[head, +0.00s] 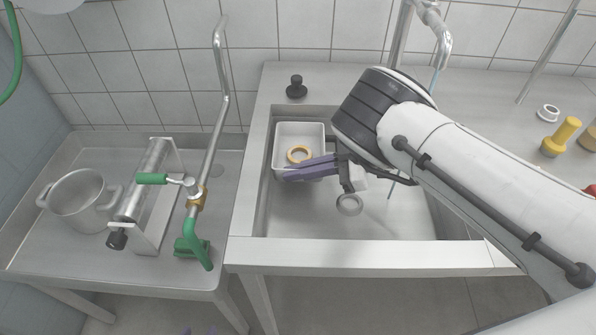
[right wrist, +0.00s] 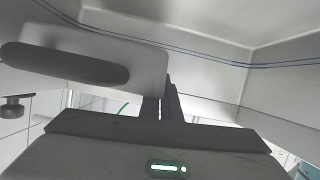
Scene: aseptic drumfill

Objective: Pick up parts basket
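The parts basket is a small white rectangular tub (head: 300,131) in the left part of the sink basin. An orange-yellow ring (head: 299,154) lies inside it. My right gripper (head: 296,173) reaches in from the right, its purple fingers across the basket's front right side and hiding part of the front wall. In the right wrist view its dark fingers (right wrist: 165,100) show close together; whether the basket wall is between them cannot be made out.
The steel sink (head: 325,253) has raised edges around the basin. A pot (head: 80,200), a roller device (head: 146,195) and a green-handled pipe (head: 192,244) stand on the left bench. A black knob (head: 296,87) stands behind the basket. A yellow-topped item (head: 562,135) stands at right.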

